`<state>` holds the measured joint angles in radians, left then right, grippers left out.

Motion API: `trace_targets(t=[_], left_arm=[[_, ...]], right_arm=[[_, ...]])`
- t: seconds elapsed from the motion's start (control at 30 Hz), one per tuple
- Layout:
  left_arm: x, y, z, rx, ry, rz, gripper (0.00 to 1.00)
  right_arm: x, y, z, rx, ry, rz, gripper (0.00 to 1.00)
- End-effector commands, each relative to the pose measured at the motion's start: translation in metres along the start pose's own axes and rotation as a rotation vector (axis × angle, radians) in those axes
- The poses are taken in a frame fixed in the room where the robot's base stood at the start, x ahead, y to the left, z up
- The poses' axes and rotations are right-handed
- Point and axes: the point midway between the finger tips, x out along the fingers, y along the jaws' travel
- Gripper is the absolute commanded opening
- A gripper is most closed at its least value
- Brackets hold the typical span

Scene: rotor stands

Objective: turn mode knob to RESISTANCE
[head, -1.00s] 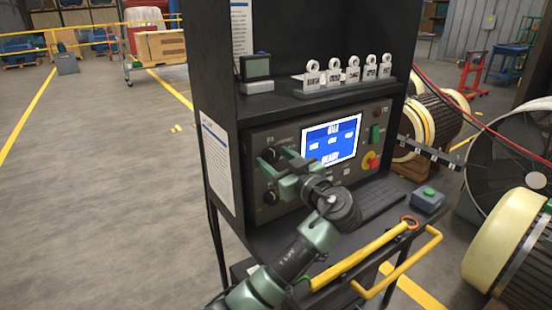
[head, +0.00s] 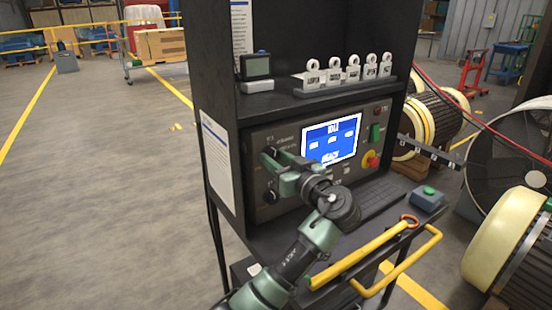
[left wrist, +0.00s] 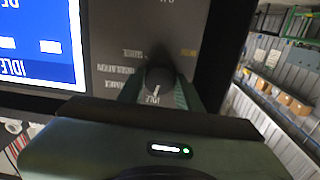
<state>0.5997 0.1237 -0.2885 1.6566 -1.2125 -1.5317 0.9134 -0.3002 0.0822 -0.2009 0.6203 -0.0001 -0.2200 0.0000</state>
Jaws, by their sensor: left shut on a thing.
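The mode knob, a dark round knob (left wrist: 160,82) with a white pointer line, sits on the test cabinet's grey panel (left wrist: 112,50). In the left wrist view, which looks upside down, the pointer line lies toward the IDLE label (left wrist: 149,100). My left gripper (left wrist: 160,94) is shut on the knob, one finger at each side. In the head view the left gripper (head: 274,165) reaches the panel's left part and covers most of the knob. My right gripper is not in view.
A blue screen (head: 332,138) right of the gripper shows IDLE. A second dark knob (head: 270,197) sits below the gripper. Several tags (head: 353,70) stand on the shelf above.

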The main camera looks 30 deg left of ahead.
Motion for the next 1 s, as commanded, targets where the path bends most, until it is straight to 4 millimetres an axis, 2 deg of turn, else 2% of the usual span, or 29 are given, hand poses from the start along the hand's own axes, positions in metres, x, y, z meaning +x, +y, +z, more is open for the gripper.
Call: trace_targets(t=[0.5, 0.7, 1.0], left_arm=[[0.000, 0.002, -0.004, 0.415, -0.009, 0.001, 0.00], [0.000, 0.002, -0.004, 0.518, -0.011, 0.000, 0.00], [0.000, 0.002, -0.003, 0.585, -0.011, 0.000, 0.00]], right_arm=[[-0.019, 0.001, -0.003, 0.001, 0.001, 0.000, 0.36], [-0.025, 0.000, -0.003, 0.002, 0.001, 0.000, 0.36], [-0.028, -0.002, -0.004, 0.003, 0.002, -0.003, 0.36]])
